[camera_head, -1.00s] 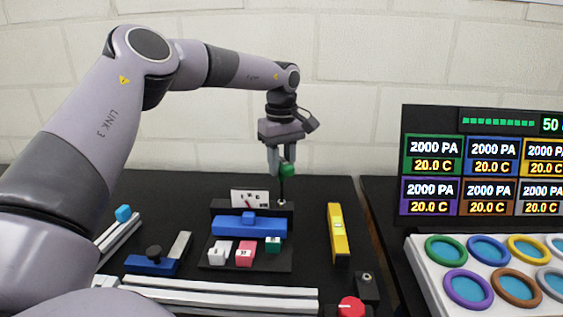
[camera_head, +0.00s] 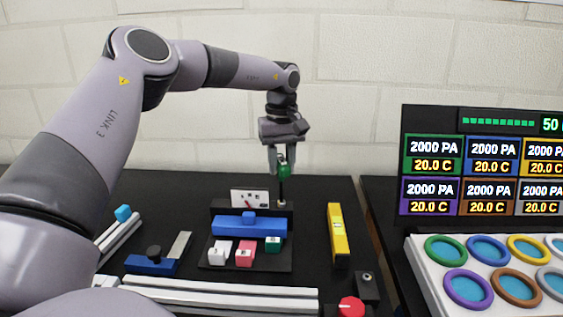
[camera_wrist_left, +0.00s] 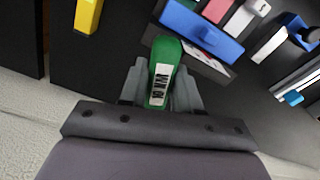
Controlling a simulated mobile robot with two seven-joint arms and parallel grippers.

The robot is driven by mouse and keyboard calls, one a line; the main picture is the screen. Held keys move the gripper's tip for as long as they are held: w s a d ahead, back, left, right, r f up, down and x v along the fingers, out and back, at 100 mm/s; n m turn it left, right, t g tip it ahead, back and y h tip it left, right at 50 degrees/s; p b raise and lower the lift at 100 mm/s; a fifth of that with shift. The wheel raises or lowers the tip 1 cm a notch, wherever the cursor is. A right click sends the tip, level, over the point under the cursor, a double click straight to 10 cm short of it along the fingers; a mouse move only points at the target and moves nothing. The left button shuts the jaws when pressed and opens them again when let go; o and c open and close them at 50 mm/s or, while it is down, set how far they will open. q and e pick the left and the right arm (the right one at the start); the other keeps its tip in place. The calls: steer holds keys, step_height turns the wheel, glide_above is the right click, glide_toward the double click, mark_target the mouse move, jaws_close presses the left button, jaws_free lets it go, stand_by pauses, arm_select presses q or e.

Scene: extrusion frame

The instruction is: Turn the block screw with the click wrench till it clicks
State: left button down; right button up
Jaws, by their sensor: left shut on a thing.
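My left gripper (camera_head: 283,171) is shut on the click wrench, which has a green handle (camera_head: 284,173) and a thin dark shaft. The wrench stands upright. Its lower end meets the pale block screw (camera_head: 282,203) at the right end of the black stand behind the blue bar; whether it is fully seated is too small to tell. In the left wrist view the green handle (camera_wrist_left: 164,62) sits between the two grey fingers, with a white lettered label facing the camera. The screw is hidden there. My right gripper is not in view.
A white dial card (camera_head: 249,198) with a red needle stands beside the screw. In front are a blue bar (camera_head: 235,227) and white, pink and green small blocks. A yellow level (camera_head: 338,234) lies to the right, pale extrusions (camera_head: 220,292) in front, a display panel (camera_head: 480,165) far right.

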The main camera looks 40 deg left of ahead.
arm_select(q)
steer(key=shift+f+m, duration=0.1)
steer(key=shift+m, duration=0.6)
steer(key=shift+m, duration=0.8)
steer(key=shift+m, duration=0.7)
steer(key=shift+n, duration=1)
